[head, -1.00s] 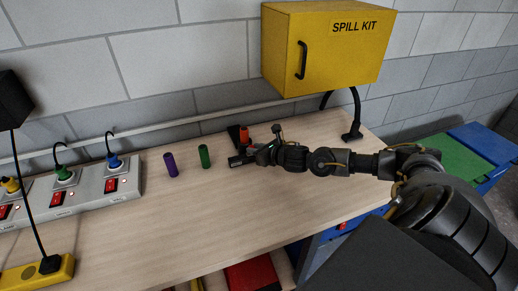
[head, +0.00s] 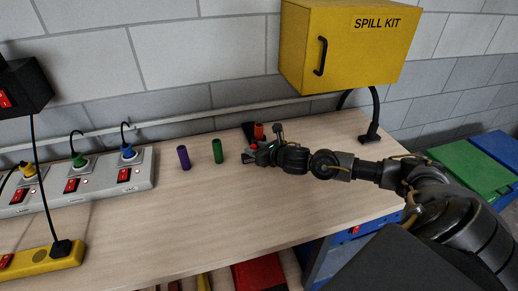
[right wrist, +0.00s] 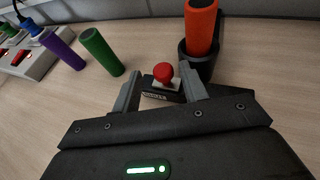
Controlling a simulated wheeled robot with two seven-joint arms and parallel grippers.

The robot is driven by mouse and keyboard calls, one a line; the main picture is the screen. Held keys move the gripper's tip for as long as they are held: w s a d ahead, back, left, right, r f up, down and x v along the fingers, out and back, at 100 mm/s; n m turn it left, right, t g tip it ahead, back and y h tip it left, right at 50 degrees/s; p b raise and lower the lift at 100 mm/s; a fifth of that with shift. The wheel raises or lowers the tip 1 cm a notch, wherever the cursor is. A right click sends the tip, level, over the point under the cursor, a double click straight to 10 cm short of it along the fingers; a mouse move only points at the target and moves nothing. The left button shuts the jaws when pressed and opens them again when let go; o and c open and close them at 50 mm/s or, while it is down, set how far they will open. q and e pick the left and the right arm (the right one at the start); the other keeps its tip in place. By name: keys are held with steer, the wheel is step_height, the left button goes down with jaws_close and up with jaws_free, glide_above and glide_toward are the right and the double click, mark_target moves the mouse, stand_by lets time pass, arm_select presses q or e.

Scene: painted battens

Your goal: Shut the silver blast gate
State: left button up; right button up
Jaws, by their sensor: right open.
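No silver blast gate can be made out in either view now. My right gripper (head: 251,154) reaches across the bench from the right, and its jaws are open. In the right wrist view the fingers of the right gripper (right wrist: 160,92) stand apart on either side of a red round-topped knob (right wrist: 163,73) on a small black labelled base (right wrist: 160,97). Whether the fingers touch the knob or base I cannot tell. In the head view the hand mostly hides them. My left gripper is not in view.
An orange cylinder (right wrist: 200,28) stands in a black holder just beyond the knob. A green cylinder (head: 217,151) and a purple cylinder (head: 183,158) stand to the left. A grey switch panel (head: 100,180) lies farther left. A yellow spill kit cabinet (head: 350,50) hangs above.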

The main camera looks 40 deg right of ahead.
steer(key=shift+s+r, duration=0.15)
steer(key=shift+s, duration=0.4)
steer(key=b+v, duration=0.3)
steer(key=v, duration=0.6)
steer(key=shift+s+r, duration=0.2)
steer(key=shift+s, duration=0.05)
